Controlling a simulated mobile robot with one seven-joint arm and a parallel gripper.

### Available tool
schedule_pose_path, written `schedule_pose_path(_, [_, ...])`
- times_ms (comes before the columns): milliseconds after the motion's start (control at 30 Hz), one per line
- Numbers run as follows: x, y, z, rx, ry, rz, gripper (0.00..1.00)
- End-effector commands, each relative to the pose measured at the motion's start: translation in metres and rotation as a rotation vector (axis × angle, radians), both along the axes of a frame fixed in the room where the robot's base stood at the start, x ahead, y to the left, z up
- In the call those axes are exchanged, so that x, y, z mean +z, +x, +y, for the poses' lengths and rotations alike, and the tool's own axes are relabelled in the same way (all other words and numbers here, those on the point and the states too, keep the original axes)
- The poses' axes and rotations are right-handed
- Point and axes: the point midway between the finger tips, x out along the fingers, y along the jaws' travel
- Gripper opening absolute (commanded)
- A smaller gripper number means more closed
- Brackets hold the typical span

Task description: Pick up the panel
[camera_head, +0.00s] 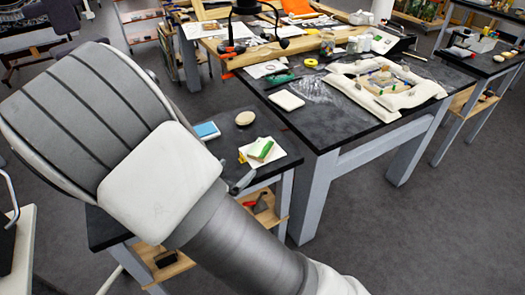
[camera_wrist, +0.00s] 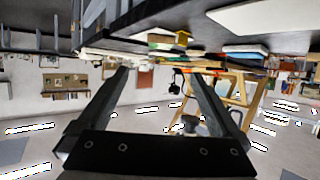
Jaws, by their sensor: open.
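I cannot make out the panel for certain. A flat, pale brownish piece with small coloured items on it (camera_head: 385,82), which may be the panel, lies inside a ring of white padded cushions (camera_head: 432,92) on the large dark table. My gripper (camera_wrist: 158,76) shows in the wrist view with its two dark fingers apart and nothing between them. In the head view my arm hides most of it; only a small dark part shows by the front small table, well left of the cushions.
The small dark-topped table (camera_head: 226,146) in front holds a blue-and-white block (camera_head: 206,131), a round beige pad (camera_head: 245,118) and a green-and-cream block on a white sheet (camera_head: 285,160). The large table also holds a white block (camera_head: 287,100), jars and a scale. Grey floor lies open at right.

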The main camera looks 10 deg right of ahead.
Motion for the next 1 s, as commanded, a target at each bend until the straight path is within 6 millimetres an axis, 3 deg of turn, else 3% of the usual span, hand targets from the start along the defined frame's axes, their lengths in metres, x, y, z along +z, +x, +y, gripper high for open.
schedule_pose_path(400, [-0.035, 0.065, -0.048, -0.003, 0.0, 0.001, 1.0])
schedule_pose_path(767, [-0.046, 0.09, -0.065, -0.003, 0.001, 0.0, 1.0])
schedule_pose_path(1000, [-0.061, 0.118, -0.085, -0.001, 0.002, 0.002, 1.0])
